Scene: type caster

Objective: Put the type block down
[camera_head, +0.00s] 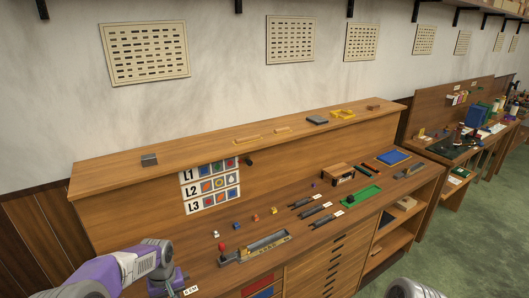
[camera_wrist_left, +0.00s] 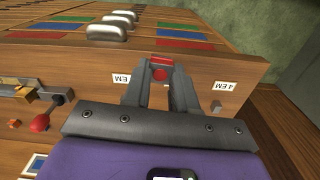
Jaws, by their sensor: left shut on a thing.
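A small type block with a red face (camera_wrist_left: 160,74) sits between the two fingertips of my left gripper (camera_wrist_left: 161,78) in the left wrist view. The gripper is shut on it, and the fingers cover its sides. I cannot tell whether the block touches the wood behind it. In the head view my left arm comes in at the bottom left, over the near left end of the bench (camera_head: 206,264); its fingertips and the block cannot be made out there.
A grey caster-like device (camera_head: 262,246) lies on the bench, with small coloured pieces behind it. A red knob (camera_wrist_left: 40,122) shows in the left wrist view. Labels (camera_wrist_left: 227,86) flank the fingers. Dark tools (camera_head: 315,209) and a green tray (camera_head: 361,197) lie farther right.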

